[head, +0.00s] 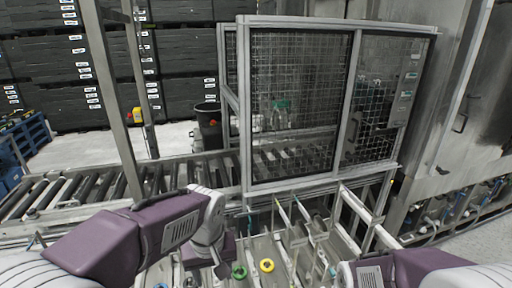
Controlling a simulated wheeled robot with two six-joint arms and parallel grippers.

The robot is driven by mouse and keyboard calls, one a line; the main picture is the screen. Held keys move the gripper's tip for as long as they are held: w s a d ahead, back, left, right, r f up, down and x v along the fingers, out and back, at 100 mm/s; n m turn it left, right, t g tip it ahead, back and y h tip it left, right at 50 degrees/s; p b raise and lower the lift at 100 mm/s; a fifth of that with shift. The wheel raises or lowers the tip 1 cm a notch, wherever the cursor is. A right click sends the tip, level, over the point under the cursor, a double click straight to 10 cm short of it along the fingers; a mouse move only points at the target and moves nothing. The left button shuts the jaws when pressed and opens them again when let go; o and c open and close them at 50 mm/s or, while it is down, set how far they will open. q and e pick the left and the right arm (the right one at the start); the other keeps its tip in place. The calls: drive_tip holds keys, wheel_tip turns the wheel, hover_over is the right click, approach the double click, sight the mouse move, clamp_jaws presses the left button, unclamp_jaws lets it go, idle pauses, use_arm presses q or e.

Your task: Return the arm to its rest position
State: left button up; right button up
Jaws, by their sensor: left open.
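My left arm comes in from the lower left, with purple and white links, and bends downward near the middle of the head view. My left gripper (220,268) points down at the bottom of the view, over the pale rack of rails and tubes (290,250). It is open, and I see nothing held in it. My right arm shows only as purple and white links at the lower right; its gripper is out of view.
A green ring (239,271) and a yellow ring (267,265) lie close to the left gripper. Behind stands a mesh cage (300,100) with metal posts. A roller conveyor (80,190) runs left. A dark bin (208,125) and stacked black crates (60,60) are farther back.

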use_arm(q)
drive_tip(key=s+a+f+m+b, duration=0.1)
drive_tip(key=s+a+f+b, duration=0.1)
drive_tip(key=f, duration=0.5)
drive_tip(key=s+a+f+m+b, duration=0.1)
drive_tip(key=s+a+f+b, duration=0.1)
drive_tip(key=f, duration=0.5)
drive_tip(key=s+a+f+m+b, duration=0.1)
drive_tip(key=s+a+f+b, duration=0.1)
drive_tip(key=f+b, duration=0.3)
wheel_tip(320, 180, down, 2)
drive_tip(key=shift+s+a+h, duration=0.3)
drive_tip(key=shift+a, duration=0.45)
